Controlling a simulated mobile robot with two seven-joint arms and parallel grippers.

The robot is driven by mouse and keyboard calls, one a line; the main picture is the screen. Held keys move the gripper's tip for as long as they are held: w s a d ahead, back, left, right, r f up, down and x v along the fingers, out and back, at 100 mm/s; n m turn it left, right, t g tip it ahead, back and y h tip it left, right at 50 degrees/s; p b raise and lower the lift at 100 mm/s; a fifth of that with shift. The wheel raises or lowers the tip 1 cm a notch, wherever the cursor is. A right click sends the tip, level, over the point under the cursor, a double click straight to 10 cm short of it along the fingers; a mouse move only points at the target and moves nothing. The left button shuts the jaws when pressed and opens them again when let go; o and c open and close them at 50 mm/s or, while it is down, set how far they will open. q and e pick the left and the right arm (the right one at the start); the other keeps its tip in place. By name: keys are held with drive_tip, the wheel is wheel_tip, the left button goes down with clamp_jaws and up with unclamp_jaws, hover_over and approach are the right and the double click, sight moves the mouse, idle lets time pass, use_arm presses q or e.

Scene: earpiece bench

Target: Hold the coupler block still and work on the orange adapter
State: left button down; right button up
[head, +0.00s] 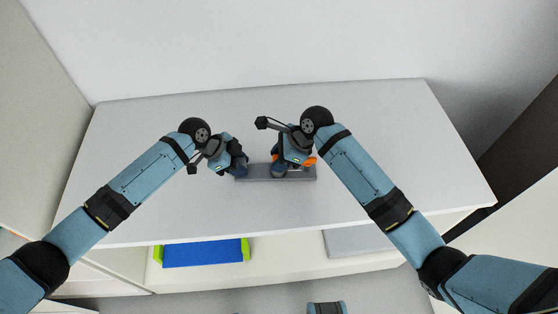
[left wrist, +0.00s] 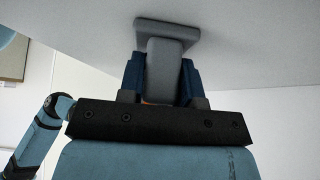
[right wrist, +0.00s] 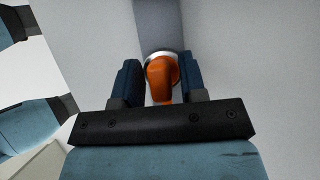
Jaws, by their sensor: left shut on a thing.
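The grey coupler block (head: 257,173) is a long low bar on the table in the head view. My left gripper (head: 239,168) is at its left end. In the left wrist view, the left fingers are shut on a grey upright part of the block (left wrist: 164,65), and a sliver of orange shows near the palm. The orange adapter (head: 309,161) is towards the right end, partly hidden by my right gripper (head: 282,169). In the right wrist view the bent orange adapter (right wrist: 160,75) stands in a pale ring, between the open right fingers, with narrow gaps beside it.
The white table (head: 370,130) is clear around the block, with a wall behind it. Below its front edge, a shelf holds a blue and green bin (head: 203,253) and a grey flat item (head: 355,242).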

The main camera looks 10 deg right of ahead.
use_arm(q)
drive_tip(key=shift+s+a+f, duration=0.1)
drive_tip(key=shift+s+f, duration=0.1)
drive_tip(key=shift+f, duration=0.25)
use_arm(e)
drive_tip(key=c, duration=0.6)
drive_tip(key=shift+r, duration=0.1)
drive_tip(key=shift+c, duration=0.2)
idle(0.3)
use_arm(q)
drive_tip(key=shift+w+r, duration=0.1)
use_arm(e)
drive_tip(key=o, duration=1.1)
drive_tip(key=v, duration=1.2)
